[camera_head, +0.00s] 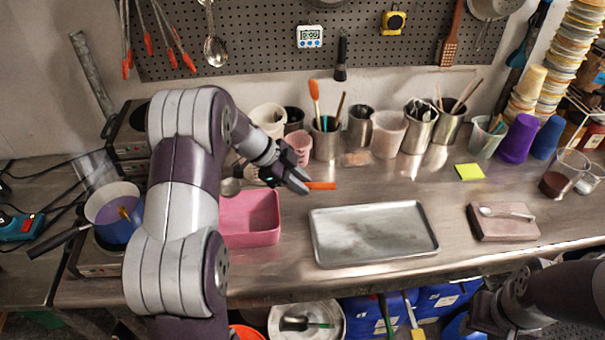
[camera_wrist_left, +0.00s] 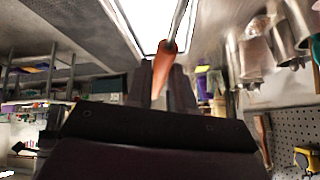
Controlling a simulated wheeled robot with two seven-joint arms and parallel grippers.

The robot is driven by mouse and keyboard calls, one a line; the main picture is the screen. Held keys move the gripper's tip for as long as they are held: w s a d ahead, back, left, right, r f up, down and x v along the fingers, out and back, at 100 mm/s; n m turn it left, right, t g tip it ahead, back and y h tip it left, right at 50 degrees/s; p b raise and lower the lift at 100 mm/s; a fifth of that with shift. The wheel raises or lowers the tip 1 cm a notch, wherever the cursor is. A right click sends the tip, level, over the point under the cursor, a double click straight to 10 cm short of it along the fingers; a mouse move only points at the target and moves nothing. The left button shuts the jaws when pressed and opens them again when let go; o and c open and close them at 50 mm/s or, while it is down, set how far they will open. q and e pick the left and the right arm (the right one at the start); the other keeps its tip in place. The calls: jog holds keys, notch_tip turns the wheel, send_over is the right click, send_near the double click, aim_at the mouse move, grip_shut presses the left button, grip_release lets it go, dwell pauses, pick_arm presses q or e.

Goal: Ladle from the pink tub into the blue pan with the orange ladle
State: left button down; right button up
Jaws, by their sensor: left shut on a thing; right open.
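The pink tub (camera_head: 250,238) sits on the steel bench, partly hidden by my left arm. My left gripper (camera_head: 298,181) is above and behind the tub, shut on the orange ladle. The ladle's orange handle (camera_head: 322,186) sticks out to the right of the fingers, and it also shows between the fingers in the left wrist view (camera_wrist_left: 162,68). A round metal bowl (camera_head: 230,187), seemingly the ladle's, shows at the tub's back left. The blue pan (camera_head: 120,232), with a dark handle, stands at the left on a hot plate. My right gripper (camera_head: 492,306) is open at the lower right.
A metal tray (camera_head: 375,232) lies right of the tub. A spoon rests on a brownish block (camera_head: 502,222) farther right. Cups and tool-filled canisters (camera_head: 326,138) line the back. The bench's front middle is fairly clear.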

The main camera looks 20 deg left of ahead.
pick_arm(q)
jog(key=shift+s+f, duration=0.15)
jog(key=shift+f, duration=0.25)
notch_tip(320, 180, down, 9)
jog(key=b, duration=0.6)
jog(key=shift+w, duration=0.2)
jog(key=shift+r, duration=0.1)
jog(key=shift+r+p, duration=0.8)
jog(key=shift+r, duration=2.1)
